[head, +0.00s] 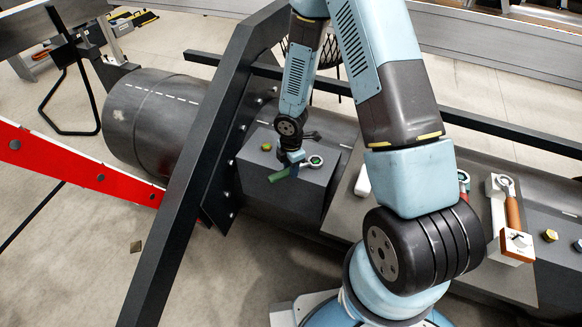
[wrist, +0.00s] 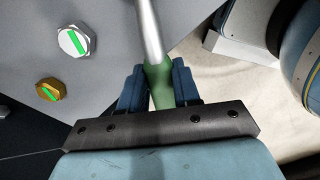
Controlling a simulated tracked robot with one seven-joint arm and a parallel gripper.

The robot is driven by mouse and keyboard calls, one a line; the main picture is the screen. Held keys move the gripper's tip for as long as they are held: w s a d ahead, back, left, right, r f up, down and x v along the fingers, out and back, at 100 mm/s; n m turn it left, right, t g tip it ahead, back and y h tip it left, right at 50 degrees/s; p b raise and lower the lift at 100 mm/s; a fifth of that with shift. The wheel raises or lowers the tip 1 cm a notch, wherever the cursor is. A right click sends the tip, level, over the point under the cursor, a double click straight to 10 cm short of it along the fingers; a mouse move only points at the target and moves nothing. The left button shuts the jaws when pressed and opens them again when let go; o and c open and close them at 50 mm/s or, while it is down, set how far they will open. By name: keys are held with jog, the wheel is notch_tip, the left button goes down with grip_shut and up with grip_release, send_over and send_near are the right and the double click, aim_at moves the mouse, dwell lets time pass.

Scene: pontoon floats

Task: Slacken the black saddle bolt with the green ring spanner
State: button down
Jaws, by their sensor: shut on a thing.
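My gripper (head: 288,163) is shut on the green handle of the ring spanner (head: 283,173), above a grey block (head: 300,190). In the wrist view the green handle (wrist: 160,82) sits between the blue fingers, and its silver shaft (wrist: 149,35) runs out at the top edge. In the head view the spanner's ring (head: 315,160) is at the block's right side, with something green inside it. I cannot tell whether the ring is seated around a bolt or above one. I cannot make out the black saddle bolt; the ring end lies outside the wrist view.
A silver bolt (wrist: 74,41) and a brass bolt (wrist: 50,90), both green-marked, stand left of the spanner. A dark slanted beam (head: 190,190) rises left of the block. An orange-handled spanner (head: 512,205), a yellow bolt (head: 550,235) and a blue bolt (head: 578,244) are at right.

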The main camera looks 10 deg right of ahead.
jog(key=shift+f, duration=0.15)
jog(key=shift+s+d+n, duration=0.35)
jog(key=shift+s+n, duration=0.3)
jog(key=shift+n, duration=0.05)
dwell(0.6)
jog(key=shift+s+d+n, duration=0.1)
jog(key=shift+s+n, duration=0.1)
jog(key=shift+n, duration=0.1)
jog(key=shift+s, duration=0.15)
jog(key=shift+s+d+n, duration=0.2)
jog(key=shift+s+n, duration=0.05)
jog(key=shift+n, duration=0.25)
dwell(0.3)
jog(key=shift+s+d+n, duration=0.55)
jog(key=shift+n, duration=0.25)
dwell(0.4)
jog(key=shift+s+d, duration=0.15)
jog(key=shift+s, duration=0.05)
jog(key=shift+d+f+n, duration=0.1)
jog(key=shift+d+n, duration=0.05)
jog(key=shift+n, duration=0.25)
dwell(0.4)
